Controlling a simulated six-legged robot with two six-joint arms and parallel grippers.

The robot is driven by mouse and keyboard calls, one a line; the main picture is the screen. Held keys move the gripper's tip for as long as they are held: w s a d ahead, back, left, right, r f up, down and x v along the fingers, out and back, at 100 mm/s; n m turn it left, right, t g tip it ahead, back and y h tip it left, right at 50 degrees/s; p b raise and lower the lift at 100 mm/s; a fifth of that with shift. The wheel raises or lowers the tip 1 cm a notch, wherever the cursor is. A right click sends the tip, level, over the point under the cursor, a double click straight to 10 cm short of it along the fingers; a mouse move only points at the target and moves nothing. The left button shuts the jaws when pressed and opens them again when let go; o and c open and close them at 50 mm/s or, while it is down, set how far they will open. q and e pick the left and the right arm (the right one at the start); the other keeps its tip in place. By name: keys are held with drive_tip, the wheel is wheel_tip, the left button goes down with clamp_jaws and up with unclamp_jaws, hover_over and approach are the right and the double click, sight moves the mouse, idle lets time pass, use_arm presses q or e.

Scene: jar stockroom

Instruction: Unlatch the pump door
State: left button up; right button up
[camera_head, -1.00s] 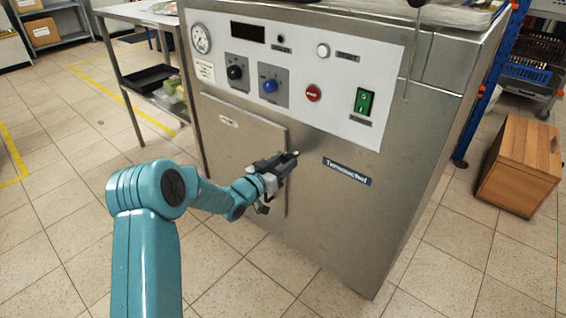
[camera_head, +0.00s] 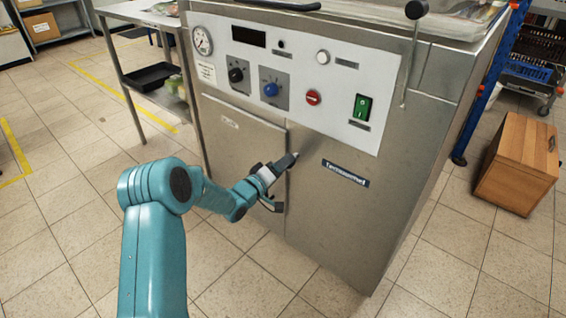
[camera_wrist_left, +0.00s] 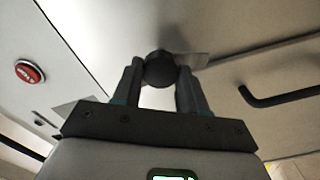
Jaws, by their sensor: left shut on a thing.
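The pump door (camera_head: 235,138) is a flat steel panel low on the left of the steel machine's front, and it looks closed. My left gripper (camera_head: 289,161) is at the door's right edge. In the left wrist view, my left gripper (camera_wrist_left: 158,82) is shut on a round dark latch knob (camera_wrist_left: 159,66), with a finger on each side. A flat metal tab (camera_wrist_left: 195,59) runs from behind the knob to the right. A black door handle (camera_wrist_left: 285,96) stands apart to the right there. In the head view the gripper hides the knob. My right gripper is out of view.
The white control panel (camera_head: 310,112) above has a red button (camera_head: 313,97), a green switch (camera_head: 362,106) and knobs. A steel table (camera_head: 125,60) stands at the left. A wooden cabinet (camera_head: 515,165) stands at the right. The tiled floor in front is clear.

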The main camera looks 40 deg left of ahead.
use_arm(q)
drive_tip(key=shift+n+p, duration=0.55)
drive_tip(key=shift+n, duration=1.45)
drive_tip(key=o, duration=1.1)
drive_tip(key=shift+c, duration=0.2)
drive_tip(key=shift+s, duration=0.1)
drive_tip(key=s+a+p, duration=0.1)
drive_tip(key=s+p, duration=0.2)
drive_tip(key=s, duration=1.3)
